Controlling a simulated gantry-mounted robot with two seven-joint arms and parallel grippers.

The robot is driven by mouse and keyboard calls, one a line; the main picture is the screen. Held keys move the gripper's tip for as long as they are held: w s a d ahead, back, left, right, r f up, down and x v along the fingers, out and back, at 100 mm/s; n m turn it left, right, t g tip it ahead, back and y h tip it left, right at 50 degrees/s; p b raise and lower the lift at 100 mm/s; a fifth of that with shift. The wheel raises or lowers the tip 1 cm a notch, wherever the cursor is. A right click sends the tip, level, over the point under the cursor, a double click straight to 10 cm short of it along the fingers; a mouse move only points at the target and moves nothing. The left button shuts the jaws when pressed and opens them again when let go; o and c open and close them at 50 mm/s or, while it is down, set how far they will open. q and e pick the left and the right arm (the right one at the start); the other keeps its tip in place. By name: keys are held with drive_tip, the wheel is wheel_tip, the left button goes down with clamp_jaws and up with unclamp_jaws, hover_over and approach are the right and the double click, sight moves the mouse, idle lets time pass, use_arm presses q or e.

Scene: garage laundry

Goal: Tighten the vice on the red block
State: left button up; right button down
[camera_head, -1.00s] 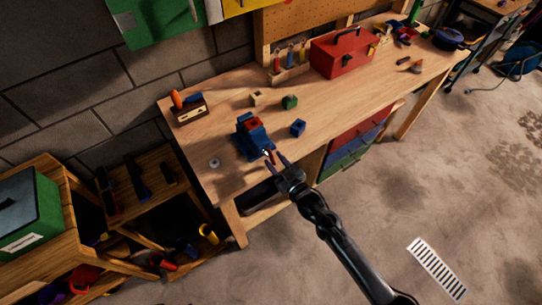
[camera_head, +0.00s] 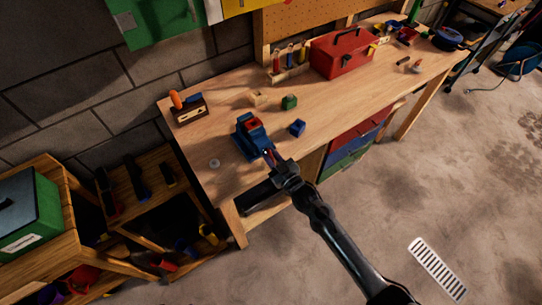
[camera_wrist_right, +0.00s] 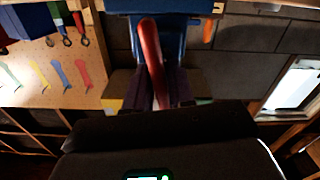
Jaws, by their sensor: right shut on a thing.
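The blue vice (camera_head: 246,142) stands at the front left part of the workbench. The red block (camera_head: 253,123) sits at the top of the vice, between its jaws. My right gripper (camera_head: 271,157) is at the front of the vice, shut on the red vice handle. In the right wrist view the red handle (camera_wrist_right: 151,55) runs up from between the two dark fingers (camera_wrist_right: 158,90), and the blue vice body (camera_wrist_right: 180,35) is behind it. The block is hidden in the wrist view. My left gripper is not in view.
On the workbench (camera_head: 228,95) are a blue cube (camera_head: 298,128), a green block (camera_head: 289,102), a light wooden block (camera_head: 258,98) and a white disc (camera_head: 214,163). A red toolbox (camera_head: 342,52) stands farther back. Shelves (camera_head: 150,205) stand to the left.

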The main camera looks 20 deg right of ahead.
drive_tip(key=shift+m, duration=0.4)
drive_tip(key=shift+r+m+p, duration=0.1)
drive_tip(key=shift+m+p, duration=0.35)
drive_tip(key=shift+m, duration=0.55)
drive_tip(key=m, duration=0.3)
drive_tip(key=m+p, duration=0.1)
drive_tip(key=shift+w+d, duration=0.2)
drive_tip(key=shift+d, duration=0.05)
drive_tip(key=m+p, duration=0.1)
drive_tip(key=m, duration=0.3)
drive_tip(key=shift+d, duration=0.1)
drive_tip(key=shift+m+p, duration=0.4)
drive_tip(key=shift+m, duration=1.5)
